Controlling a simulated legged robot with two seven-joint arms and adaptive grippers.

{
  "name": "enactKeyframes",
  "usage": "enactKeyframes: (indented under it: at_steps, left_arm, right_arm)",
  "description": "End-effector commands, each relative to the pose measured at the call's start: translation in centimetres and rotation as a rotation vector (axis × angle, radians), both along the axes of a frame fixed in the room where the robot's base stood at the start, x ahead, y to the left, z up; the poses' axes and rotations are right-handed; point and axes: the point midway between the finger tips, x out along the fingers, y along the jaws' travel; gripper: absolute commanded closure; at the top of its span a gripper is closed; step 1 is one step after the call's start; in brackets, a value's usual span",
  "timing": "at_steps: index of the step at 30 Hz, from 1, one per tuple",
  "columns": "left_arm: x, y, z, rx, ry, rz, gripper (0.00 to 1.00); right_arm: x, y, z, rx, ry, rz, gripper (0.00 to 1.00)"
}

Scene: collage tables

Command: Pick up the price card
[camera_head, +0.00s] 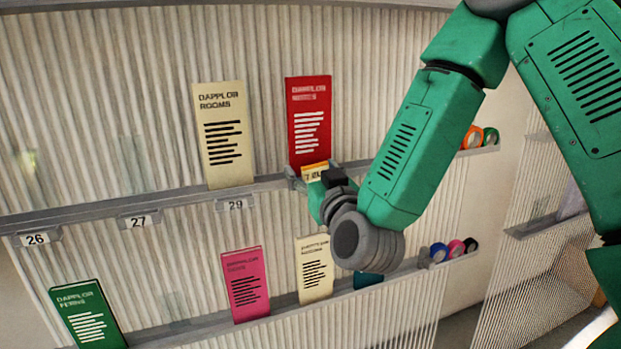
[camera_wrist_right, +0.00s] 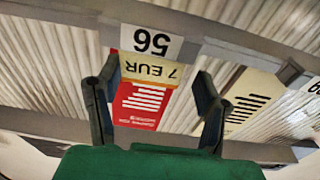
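The price card (camera_wrist_right: 152,70) is a small yellow card marked "7 EUR", upside down in the right wrist view. In the head view the price card (camera_head: 315,171) shows as a yellow-orange piece at the shelf edge, below the red leaflet (camera_head: 308,118). My right gripper (camera_wrist_right: 156,78) is open, with one dark finger on each side of the card. A gap seems to remain beside the right-hand finger; contact at the left-hand finger is unclear. In the head view my right gripper (camera_head: 322,180) is at the rail, partly hidden by its own wrist. My left gripper is out of view.
The upper shelf rail (camera_head: 80,211) carries number tags, including 26 (camera_head: 36,239), 27 (camera_head: 139,219) and 29 (camera_head: 235,204). A cream leaflet (camera_head: 224,135) stands left of the red one. A lower shelf holds green (camera_head: 88,315), pink (camera_head: 245,284) and cream leaflets. Tape rolls (camera_head: 480,137) sit right.

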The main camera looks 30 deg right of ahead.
Motion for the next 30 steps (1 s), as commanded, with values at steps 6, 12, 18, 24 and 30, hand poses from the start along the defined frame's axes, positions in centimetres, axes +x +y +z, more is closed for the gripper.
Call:
enactKeyframes:
  at_steps: [6,12,18,24,30]
  left_arm:
    - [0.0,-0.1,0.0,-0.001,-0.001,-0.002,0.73]
    - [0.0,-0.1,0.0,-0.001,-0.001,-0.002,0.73]
    - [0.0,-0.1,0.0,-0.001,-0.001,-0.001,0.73]
    - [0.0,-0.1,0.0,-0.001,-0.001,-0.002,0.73]
    - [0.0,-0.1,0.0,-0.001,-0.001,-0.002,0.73]
  right_arm:
    - [0.0,-0.1,-0.2,0.006,0.005,0.008,0.66]
    - [-0.1,0.2,-0.1,0.000,0.005,0.001,0.66]
    - [-0.1,0.2,-0.1,0.001,0.004,0.002,0.66]
    - [-0.2,0.2,0.0,0.003,0.003,0.005,0.67]
    - [-0.1,0.2,1.5,0.002,-0.001,0.006,0.66]
